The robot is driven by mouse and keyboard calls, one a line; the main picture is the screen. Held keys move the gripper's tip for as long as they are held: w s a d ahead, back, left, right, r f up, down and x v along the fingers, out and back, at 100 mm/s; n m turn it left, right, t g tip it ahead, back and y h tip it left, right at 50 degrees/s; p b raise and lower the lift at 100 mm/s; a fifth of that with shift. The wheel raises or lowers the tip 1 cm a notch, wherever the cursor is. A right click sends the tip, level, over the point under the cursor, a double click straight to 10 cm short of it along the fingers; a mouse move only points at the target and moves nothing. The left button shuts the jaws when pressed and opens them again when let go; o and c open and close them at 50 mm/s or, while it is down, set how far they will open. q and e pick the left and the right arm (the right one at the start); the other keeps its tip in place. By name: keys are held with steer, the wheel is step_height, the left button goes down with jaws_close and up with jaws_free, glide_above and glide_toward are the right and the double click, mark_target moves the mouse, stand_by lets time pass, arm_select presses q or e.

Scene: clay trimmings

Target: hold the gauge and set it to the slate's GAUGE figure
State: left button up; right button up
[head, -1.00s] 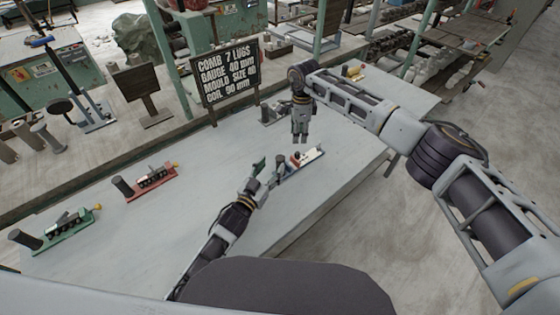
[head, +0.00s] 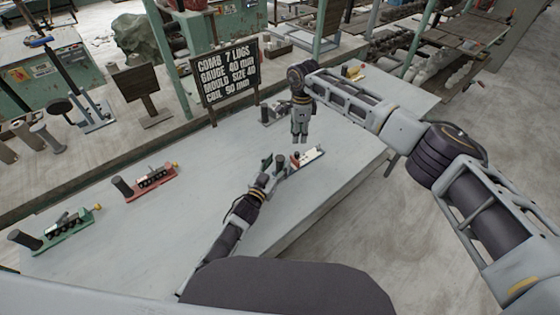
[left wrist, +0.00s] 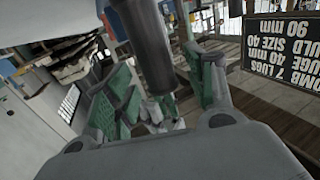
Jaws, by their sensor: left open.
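The dark slate (head: 226,80) stands at the table's back edge; its white lettering reads GAUGE 40 mm. It shows upside down in the left wrist view (left wrist: 285,45). A device with a pale body and red parts (head: 308,156), likely the gauge, lies at the table's right. Its near left end is hidden by my left gripper (head: 274,163), which is open there. In the left wrist view a dark upright cylinder (left wrist: 148,45), likely its handle, stands between the green-padded fingers; I cannot tell if they touch it. My right gripper (head: 300,138) hangs above and behind the device.
A red-based device (head: 160,190) and a green-based device (head: 72,238) lie on the table's left. A grey device (head: 272,117) is behind my right gripper, and a yellow-topped one (head: 354,72) is farther back. The table (head: 190,235) is clear at front centre.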

arm_select(q)
steer(key=shift+x, duration=1.05)
jaws_close()
